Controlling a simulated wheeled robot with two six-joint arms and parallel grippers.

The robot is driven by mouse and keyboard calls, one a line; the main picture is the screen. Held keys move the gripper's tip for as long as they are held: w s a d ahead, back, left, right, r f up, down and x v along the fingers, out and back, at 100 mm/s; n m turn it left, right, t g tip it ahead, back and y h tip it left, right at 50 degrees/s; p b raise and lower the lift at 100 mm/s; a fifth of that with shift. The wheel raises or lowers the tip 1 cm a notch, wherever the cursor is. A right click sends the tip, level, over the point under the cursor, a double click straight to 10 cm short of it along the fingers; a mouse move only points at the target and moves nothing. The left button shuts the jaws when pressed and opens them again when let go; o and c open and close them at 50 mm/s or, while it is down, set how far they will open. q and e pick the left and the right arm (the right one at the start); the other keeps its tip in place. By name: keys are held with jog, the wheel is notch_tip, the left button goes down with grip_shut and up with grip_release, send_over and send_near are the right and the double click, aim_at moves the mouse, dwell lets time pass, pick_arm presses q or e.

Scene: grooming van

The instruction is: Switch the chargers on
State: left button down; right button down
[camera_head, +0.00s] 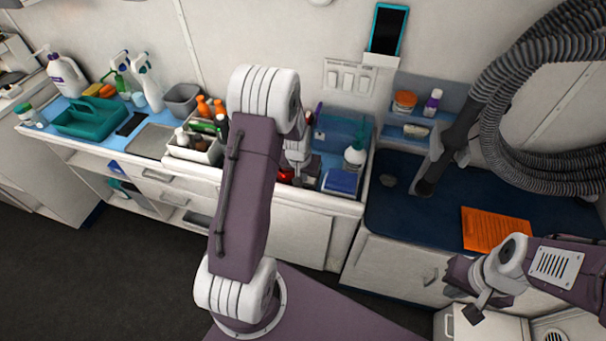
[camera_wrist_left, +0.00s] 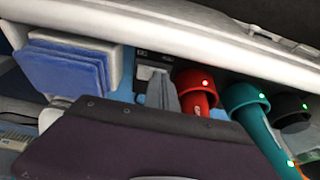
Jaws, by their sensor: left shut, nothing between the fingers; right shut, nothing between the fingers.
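A red charger cup (camera_wrist_left: 196,82) with a red clipper in it, a teal charger cup (camera_wrist_left: 245,102) with a teal clipper, and a black charger cup (camera_wrist_left: 291,110) stand in a row in the left wrist view. A bit of red also shows in the head view (camera_head: 285,175). My left gripper (camera_head: 298,178) is shut and empty over the counter, close to the red charger; its grey fingers (camera_wrist_left: 163,95) show left of that cup. My right gripper (camera_head: 476,296) is shut and empty, away at the right.
A white spray bottle (camera_head: 354,158) and a bottle caddy (camera_head: 196,152) flank the left arm. A wall switch panel (camera_head: 348,78) is above. An orange mat (camera_head: 495,230) lies on the dark blue table (camera_head: 400,215); a grey hose hangs right.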

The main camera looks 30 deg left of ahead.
pick_arm(q)
jog(key=shift+s+f, duration=0.1)
jog(key=shift+f, duration=0.3)
jog(key=shift+r, duration=0.2)
jog(key=shift+d+r, duration=0.1)
jog(key=shift+d, duration=0.05)
jog(key=shift+d+r+p, duration=0.1)
jog(key=shift+d+p, duration=0.2)
jog(key=shift+p, duration=0.05)
jog(key=shift+w+d, duration=0.25)
